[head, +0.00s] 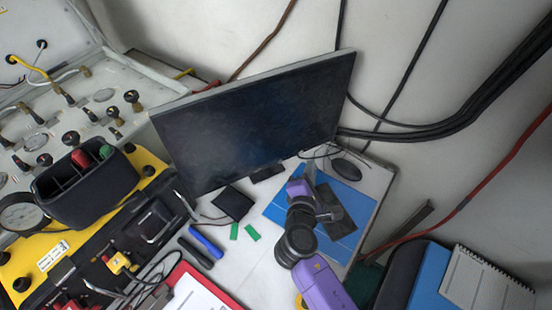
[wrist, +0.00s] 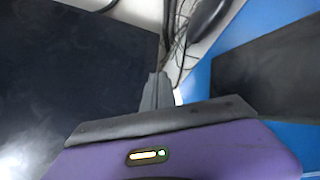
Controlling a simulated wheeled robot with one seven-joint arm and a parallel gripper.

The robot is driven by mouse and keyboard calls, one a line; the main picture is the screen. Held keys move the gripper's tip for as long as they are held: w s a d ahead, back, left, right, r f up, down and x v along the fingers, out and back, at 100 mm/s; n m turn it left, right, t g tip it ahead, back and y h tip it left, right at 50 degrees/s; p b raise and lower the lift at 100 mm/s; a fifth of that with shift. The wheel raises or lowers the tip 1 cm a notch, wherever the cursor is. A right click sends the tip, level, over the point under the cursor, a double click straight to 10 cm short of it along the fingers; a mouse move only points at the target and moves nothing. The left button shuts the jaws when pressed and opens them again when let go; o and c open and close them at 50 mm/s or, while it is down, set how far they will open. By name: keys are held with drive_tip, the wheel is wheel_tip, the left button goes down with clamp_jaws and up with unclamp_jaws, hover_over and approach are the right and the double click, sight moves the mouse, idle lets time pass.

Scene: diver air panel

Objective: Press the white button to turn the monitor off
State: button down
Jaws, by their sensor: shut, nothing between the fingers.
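The monitor (head: 250,125) stands tilted at the middle of the head view, with a dark screen. In the wrist view its dark screen (wrist: 65,75) fills the left side. My gripper (head: 309,169) is near the monitor's lower right part. In the wrist view my gripper (wrist: 159,76) has its fingers together and empty, pointing past the monitor's edge. I cannot make out the white button for certain. A small bright white patch shows just right of the fingers in the wrist view, but I cannot tell what it is. I cannot tell whether the fingertips touch anything.
A black mouse (head: 347,165) and a blue mat (head: 348,205) lie beside my gripper. A black bin (head: 88,188) sits on the yellow-black case at left. Pens, green pieces (head: 252,233) and a red clipboard (head: 225,303) lie in front. Cables hang along the wall.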

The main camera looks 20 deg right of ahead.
drive_tip(key=shift+s+d, duration=0.2)
drive_tip(key=shift+s, duration=1.35)
